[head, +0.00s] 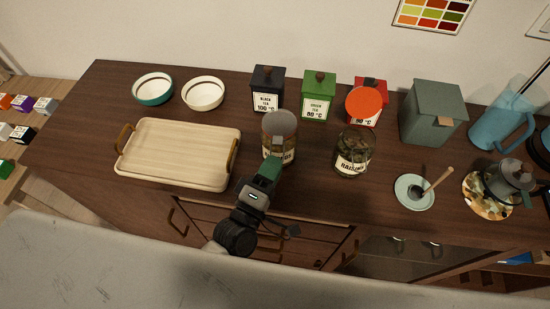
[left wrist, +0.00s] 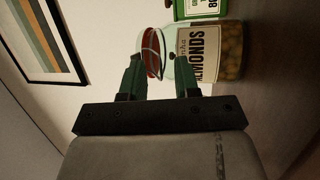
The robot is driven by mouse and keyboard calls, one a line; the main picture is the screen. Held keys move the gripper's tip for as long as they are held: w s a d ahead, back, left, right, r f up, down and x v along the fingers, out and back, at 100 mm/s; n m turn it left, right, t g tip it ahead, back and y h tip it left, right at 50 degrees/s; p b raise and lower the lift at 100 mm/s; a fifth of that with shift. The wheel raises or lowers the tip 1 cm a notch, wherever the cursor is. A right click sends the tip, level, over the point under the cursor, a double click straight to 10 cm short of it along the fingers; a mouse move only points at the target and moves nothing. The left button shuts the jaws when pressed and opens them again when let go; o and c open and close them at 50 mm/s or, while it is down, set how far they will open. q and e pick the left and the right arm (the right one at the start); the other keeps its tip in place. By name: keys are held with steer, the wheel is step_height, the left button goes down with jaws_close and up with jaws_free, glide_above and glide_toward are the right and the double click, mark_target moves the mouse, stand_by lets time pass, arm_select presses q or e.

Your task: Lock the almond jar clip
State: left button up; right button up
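The almond jar (head: 279,127) is a glass clip-top jar near the front middle of the counter. In the left wrist view the jar (left wrist: 208,54) appears sideways, with its ALMONDS label, glass lid, red seal ring and wire clip (left wrist: 154,50). The lid lies over the mouth; I cannot tell whether the clip is fastened. My left gripper (head: 270,165) is at the jar's front side. In the left wrist view its two green fingers (left wrist: 159,62) are apart, pointing at the lid and clip end, with nothing clearly held. My right gripper is out of view.
A raisin jar (head: 352,158) stands to the right with its orange-red lid (head: 364,102) raised. Black (head: 267,90) and green (head: 318,97) tea tins stand behind. A wooden tray (head: 176,132) lies left; a saucer with a spoon (head: 414,192) lies right.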

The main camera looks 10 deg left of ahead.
arm_select(q)
steer(key=shift+w+d+r, duration=0.15)
steer(key=shift+w, duration=0.35)
jaws_close()
steer(key=b, duration=0.2)
steer(key=shift+w+f+t+h+b, duration=0.15)
steer(key=shift+f+t+h+b, duration=0.15)
steer(key=shift+f, duration=0.1)
steer(key=shift+m+b, duration=0.3)
steer(key=shift+b, duration=0.05)
steer(key=shift+r+t, duration=0.1)
steer(key=shift+t, duration=0.2)
steer(key=shift+r, duration=0.1)
